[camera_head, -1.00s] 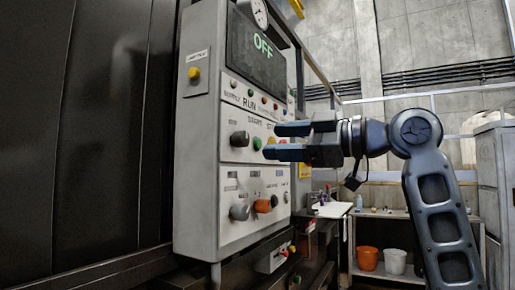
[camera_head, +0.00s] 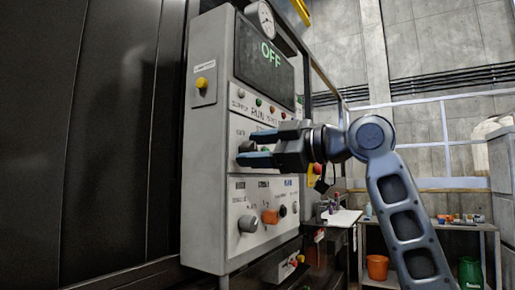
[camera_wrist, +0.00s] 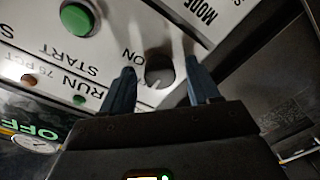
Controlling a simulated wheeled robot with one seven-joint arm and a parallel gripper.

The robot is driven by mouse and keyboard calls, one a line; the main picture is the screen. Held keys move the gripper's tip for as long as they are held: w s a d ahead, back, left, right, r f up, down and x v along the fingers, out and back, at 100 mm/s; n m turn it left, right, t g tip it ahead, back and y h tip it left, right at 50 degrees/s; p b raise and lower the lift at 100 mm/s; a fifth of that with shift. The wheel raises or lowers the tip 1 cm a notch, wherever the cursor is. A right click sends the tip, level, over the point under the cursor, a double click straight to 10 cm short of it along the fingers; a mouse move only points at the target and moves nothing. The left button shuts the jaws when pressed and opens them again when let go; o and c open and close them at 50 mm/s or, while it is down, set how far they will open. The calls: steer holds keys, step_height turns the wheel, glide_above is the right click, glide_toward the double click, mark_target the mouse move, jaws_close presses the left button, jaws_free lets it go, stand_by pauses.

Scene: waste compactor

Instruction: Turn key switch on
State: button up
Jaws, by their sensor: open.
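A grey panel (camera_head: 207,165) stands left of centre in the head view, its screen (camera_head: 265,55) reading OFF. A dark round knob (camera_head: 245,147), which looks like the key switch, sits on the panel's middle section. It also shows in the wrist view (camera_wrist: 159,73), beside the letters "ON". My gripper (camera_head: 247,148) is open at the panel, with its blue fingers on either side of this knob. The wrist view shows a gap between the knob and each finger. I cannot tell how deep the fingers reach around it.
A green START button (camera_wrist: 77,19) lies near the fingers. Below are a grey knob (camera_head: 248,223) and an orange knob (camera_head: 270,216). A yellow button (camera_head: 201,83) is on a side box, and a gauge (camera_head: 262,18) tops the panel. A shelf with buckets stands behind right.

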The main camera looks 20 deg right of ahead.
steer(key=c, duration=1)
steer(key=shift+c, duration=0.2)
